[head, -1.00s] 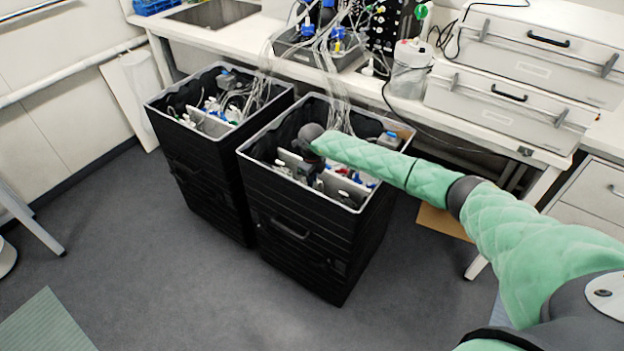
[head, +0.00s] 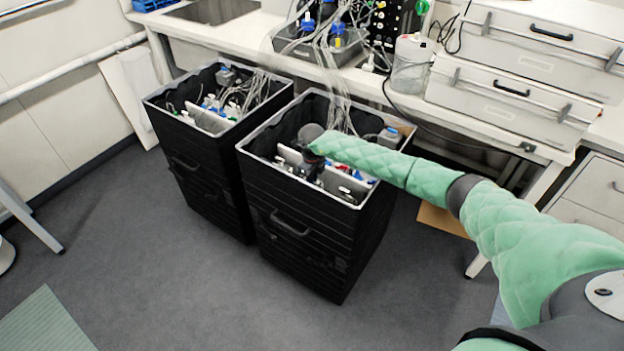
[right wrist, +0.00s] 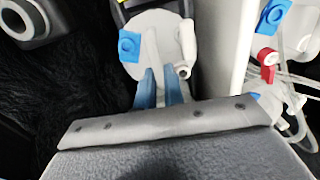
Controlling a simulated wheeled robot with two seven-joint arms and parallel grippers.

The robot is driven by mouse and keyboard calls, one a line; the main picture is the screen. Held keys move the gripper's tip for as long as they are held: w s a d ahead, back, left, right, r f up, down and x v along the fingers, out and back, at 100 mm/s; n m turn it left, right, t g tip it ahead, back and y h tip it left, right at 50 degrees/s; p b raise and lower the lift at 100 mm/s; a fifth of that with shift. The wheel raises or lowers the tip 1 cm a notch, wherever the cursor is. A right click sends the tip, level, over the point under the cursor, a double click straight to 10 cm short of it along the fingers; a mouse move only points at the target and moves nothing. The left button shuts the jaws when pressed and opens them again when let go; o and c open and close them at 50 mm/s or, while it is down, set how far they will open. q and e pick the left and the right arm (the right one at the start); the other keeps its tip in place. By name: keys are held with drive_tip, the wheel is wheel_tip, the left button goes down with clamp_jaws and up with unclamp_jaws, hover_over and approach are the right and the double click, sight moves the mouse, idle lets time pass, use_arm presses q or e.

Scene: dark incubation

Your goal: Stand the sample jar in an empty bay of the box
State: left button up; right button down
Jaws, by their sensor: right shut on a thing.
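My right gripper (head: 311,166) reaches down inside the right black box (head: 300,215), and the dark wrist above it hides part of the inside. In the right wrist view my blue fingertips (right wrist: 160,74) are close together on a whitish jar (right wrist: 153,28) with a blue fitting and a small side port. The jar is beside a pale upright divider (right wrist: 220,50), with dark lining on its other side. I cannot tell whether its base touches the floor of the bay. My left gripper is not in view.
A second black box (head: 210,190) stands to the left, with tubes and fittings inside. Tubing hangs from the bench (head: 400,100) into both boxes. Fittings with red and blue parts crowd beyond the divider. A bottle (head: 410,70) and grey cases stand on the bench. The floor in front is clear.

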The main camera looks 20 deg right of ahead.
drive_tip(key=shift+f+b, duration=0.3)
drive_tip(key=shift+f, duration=0.1)
drive_tip(key=shift+s+f, duration=0.2)
drive_tip(key=shift+f, duration=0.1)
drive_tip(key=c, duration=1.4)
unclamp_jaws()
drive_tip(key=shift+w+f, duration=0.1)
drive_tip(key=shift+f, duration=0.05)
drive_tip(key=shift+c, duration=0.2)
drive_tip(key=shift+w+r, duration=0.1)
drive_tip(key=shift+r, duration=0.8)
drive_tip(key=shift+r+p, duration=1.75)
drive_tip(key=shift+r, duration=2.1)
